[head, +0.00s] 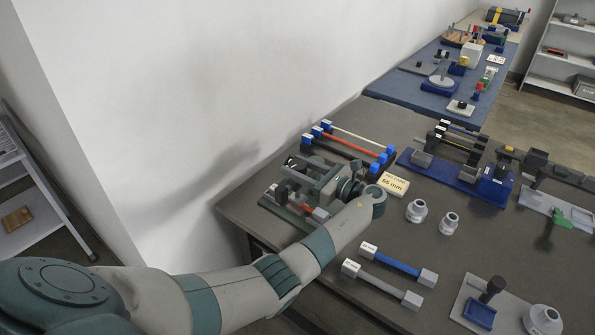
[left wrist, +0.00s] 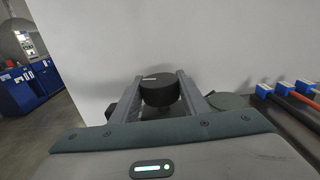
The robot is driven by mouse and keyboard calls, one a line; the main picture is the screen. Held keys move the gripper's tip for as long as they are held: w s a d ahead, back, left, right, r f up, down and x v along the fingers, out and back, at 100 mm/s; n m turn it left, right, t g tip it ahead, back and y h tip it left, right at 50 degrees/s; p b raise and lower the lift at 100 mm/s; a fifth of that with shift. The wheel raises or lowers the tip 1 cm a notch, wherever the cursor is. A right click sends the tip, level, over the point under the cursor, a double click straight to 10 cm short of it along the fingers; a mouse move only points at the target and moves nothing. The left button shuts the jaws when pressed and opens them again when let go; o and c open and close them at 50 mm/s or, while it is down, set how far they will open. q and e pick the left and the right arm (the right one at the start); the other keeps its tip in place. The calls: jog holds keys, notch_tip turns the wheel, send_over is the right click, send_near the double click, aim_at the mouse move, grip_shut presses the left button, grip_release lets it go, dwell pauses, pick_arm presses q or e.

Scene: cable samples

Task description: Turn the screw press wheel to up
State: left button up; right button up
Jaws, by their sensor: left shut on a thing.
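My left gripper (head: 303,174) is at the left end of the dark table, over a small bench device (head: 283,208). In the left wrist view a black round knob (left wrist: 160,92), which looks like the press wheel, sits between the two grey fingers. The fingers are shut on its sides. A short white mark on the knob's top lies roughly level, toward the picture's left. My gripper and forearm hide most of the device in the head view. I cannot make out an "up" label. My right gripper is in neither view.
A rack of coloured cable samples (head: 345,148) stands just behind my gripper. A yellow "65 mm" block (head: 393,185) lies to the right. Two bar samples (head: 398,265) and two grey round pieces (head: 417,211) lie nearer. A white wall (head: 215,90) rises close on the left.

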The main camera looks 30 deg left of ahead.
pick_arm(q)
jog(key=shift+n+g+b, duration=0.4)
jog(key=shift+n+g, duration=0.3)
jog(key=shift+g, duration=0.4)
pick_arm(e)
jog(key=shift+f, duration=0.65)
pick_arm(q)
jog(key=o, duration=1.1)
jog(key=shift+a, duration=0.1)
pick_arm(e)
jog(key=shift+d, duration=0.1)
